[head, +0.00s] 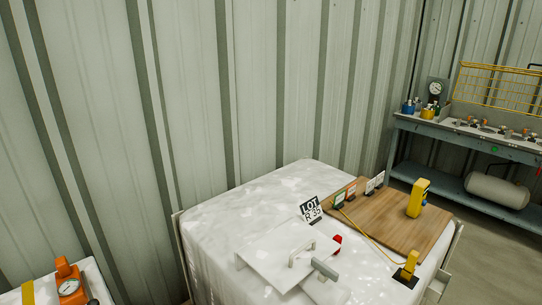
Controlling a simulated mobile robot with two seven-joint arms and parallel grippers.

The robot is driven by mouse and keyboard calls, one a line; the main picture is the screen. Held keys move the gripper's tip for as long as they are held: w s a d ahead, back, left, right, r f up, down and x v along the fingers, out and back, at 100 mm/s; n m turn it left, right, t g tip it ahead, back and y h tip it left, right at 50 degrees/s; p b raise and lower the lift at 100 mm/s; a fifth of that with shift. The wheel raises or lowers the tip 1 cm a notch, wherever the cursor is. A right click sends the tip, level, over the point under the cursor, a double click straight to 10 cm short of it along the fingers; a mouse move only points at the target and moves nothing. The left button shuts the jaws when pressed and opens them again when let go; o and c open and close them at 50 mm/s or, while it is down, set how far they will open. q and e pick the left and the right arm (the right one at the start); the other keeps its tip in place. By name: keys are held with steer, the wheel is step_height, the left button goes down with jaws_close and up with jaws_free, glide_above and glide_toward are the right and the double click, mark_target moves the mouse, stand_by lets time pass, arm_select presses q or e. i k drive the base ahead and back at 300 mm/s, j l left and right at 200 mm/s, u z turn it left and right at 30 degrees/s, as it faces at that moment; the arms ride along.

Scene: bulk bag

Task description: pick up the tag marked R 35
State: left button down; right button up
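The tag marked LOT R 35 (311,209) is a small black and white card. It stands slightly tilted on the white, wrinkled top of the bulk bag (218,217), close to the left edge of a wooden board (383,222). Its face is turned toward me and its lower edge is near a white plate with grey handles (275,258). Neither of my grippers shows in the head view.
A red object (337,240) is beside the plate. An orange gauge device (69,284) is lower left. A workbench (465,140) stands right.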

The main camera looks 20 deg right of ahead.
mark_target(369, 191)
steer(key=z, duration=1.45)
steer(key=l+z, duration=0.25)
steer(key=z, duration=0.3)
steer(key=i+l, duration=0.1)
steer(key=l, duration=0.2)
steer(key=i+l, duration=0.15)
steer(key=l, duration=0.2)
steer(key=i+l, duration=0.1)
steer(key=l, duration=0.2)
steer(key=i+l+z, duration=0.15)
steer(key=i+l, duration=0.25)
steer(key=i+l+z, duration=0.15)
steer(key=i+l, duration=0.15)
steer(key=i, duration=1.15)
steer(key=i+u, duration=0.15)
steer(key=i, duration=0.8)
steer(key=i+l, duration=0.15)
steer(key=i, duration=0.8)
steer(key=j+u, duration=0.05)
